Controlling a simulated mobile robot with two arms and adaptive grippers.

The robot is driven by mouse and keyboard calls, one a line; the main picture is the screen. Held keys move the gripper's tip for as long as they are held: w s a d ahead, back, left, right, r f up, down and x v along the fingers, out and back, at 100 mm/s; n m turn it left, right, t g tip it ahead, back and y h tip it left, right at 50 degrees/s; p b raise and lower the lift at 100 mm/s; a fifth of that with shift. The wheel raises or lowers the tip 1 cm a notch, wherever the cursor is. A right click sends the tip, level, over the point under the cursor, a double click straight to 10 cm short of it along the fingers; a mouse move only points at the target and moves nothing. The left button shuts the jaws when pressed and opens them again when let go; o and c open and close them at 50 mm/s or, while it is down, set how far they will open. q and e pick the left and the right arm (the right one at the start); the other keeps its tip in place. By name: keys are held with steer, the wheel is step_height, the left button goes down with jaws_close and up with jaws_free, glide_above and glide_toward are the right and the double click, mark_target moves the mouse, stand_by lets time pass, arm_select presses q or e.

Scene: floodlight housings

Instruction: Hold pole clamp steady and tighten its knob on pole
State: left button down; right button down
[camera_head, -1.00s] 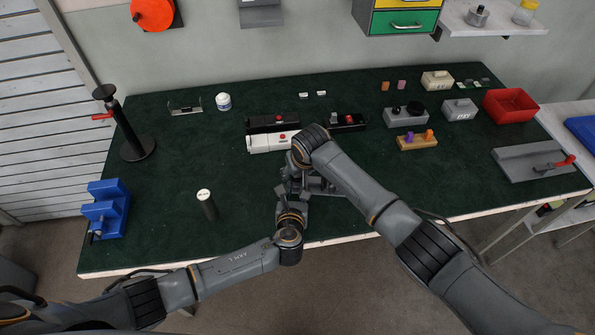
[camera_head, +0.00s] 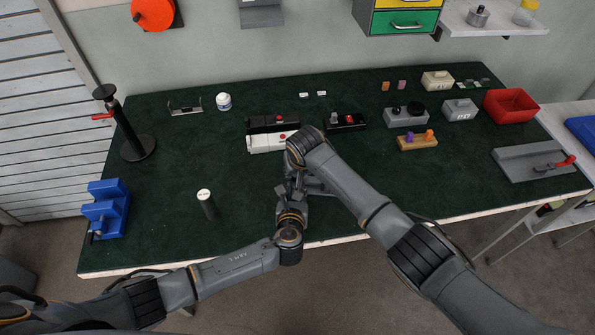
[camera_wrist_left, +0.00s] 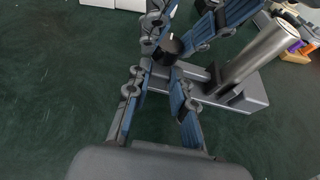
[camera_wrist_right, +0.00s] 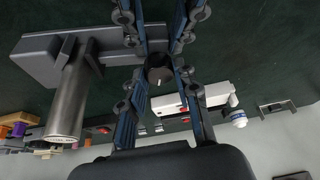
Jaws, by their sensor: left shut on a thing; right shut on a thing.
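A silver pole (camera_wrist_left: 258,52) stands on a grey base block (camera_wrist_left: 242,98), and the right wrist view also shows the pole (camera_wrist_right: 70,100). The pole clamp (camera_wrist_left: 197,73) is a dark grey piece reaching sideways from the pole, partly hidden by fingers. Its black round knob (camera_wrist_right: 159,70) is at the outer end. My left gripper (camera_wrist_left: 164,70) is shut on the clamp beside the knob. My right gripper (camera_wrist_right: 162,78) comes from the opposite side, shut around the knob. The contacts are partly hidden. In the head view my right wrist covers most of this.
White (camera_head: 268,142) and black (camera_head: 272,122) housings lie close behind my grippers. A black cylinder with a white top (camera_head: 206,203) stands to the left, near a blue block fixture (camera_head: 106,210). A purple-and-orange peg block (camera_head: 417,143) is at right.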

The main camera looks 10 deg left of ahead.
steer(key=c, duration=1)
jaws_free()
steer(key=shift+s+r, duration=0.25)
steer(key=shift+r, duration=0.35)
steer(key=v, duration=1)
steer(key=shift+d+r, duration=0.15)
steer(key=shift+r, duration=0.15)
